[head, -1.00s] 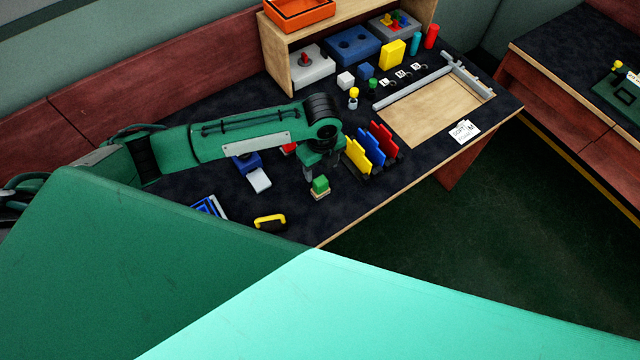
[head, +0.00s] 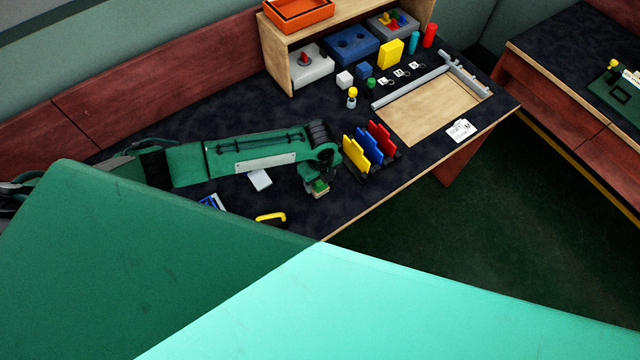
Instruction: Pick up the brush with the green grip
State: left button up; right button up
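The brush with the green grip (head: 319,188) stands on the dark table near its front edge, a small green block above a pale base. My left gripper (head: 317,181) is down at the brush, with its fingers beside or around the green grip. The hand covers part of the brush, and I cannot tell whether the fingers touch or close on it. My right gripper is not in view.
Yellow, blue and red upright plates (head: 369,147) stand in a rack just right of my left gripper. A yellow handle (head: 271,217) and a white-ended item (head: 260,180) lie to the left. A wooden tray (head: 432,108) lies farther right.

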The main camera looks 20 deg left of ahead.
pick_arm(q)
jog(key=c, duration=1)
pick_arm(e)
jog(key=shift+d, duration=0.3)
pick_arm(q)
jog(key=shift+r, duration=0.2)
